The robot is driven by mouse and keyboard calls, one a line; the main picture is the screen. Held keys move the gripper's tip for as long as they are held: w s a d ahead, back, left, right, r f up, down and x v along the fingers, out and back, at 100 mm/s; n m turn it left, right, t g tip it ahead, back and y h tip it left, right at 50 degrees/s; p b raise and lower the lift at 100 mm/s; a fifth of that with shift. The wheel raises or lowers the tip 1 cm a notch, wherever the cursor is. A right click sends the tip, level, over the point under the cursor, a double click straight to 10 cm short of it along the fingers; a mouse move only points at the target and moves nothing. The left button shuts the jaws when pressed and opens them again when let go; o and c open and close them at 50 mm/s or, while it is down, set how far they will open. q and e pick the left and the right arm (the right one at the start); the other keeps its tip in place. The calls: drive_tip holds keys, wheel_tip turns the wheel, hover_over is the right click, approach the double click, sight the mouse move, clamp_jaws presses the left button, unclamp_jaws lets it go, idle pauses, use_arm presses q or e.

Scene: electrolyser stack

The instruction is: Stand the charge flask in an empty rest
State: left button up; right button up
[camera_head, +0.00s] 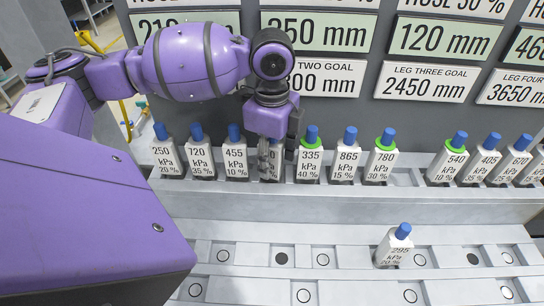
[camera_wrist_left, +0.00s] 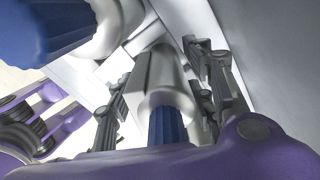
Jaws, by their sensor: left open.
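My left gripper (camera_head: 275,160) is at the back row, open, with its fingers around a white flask (camera_head: 265,168) whose label is mostly hidden. In the left wrist view the flask (camera_wrist_left: 168,85) with its blue cap (camera_wrist_left: 167,125) lies between the open fingers (camera_wrist_left: 160,95); I cannot tell whether they touch it. Another flask, marked 295 kPa 20 % (camera_head: 393,249), stands in the front rack (camera_head: 250,291) at the right. Several rests there are empty, some with a pale disc (camera_head: 322,259) and some with a dark one (camera_head: 281,258). My right gripper is out of view.
Some flasks have green collars. An empty place (camera_head: 402,178) shows right of 780. A sign board (camera_head: 330,75) rises behind the row.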

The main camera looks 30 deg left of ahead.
use_arm(q)
wheel_tip(320, 180, up, 12)
drive_tip(key=shift+r+p, duration=0.1)
drive_tip(key=shift+p, duration=0.25)
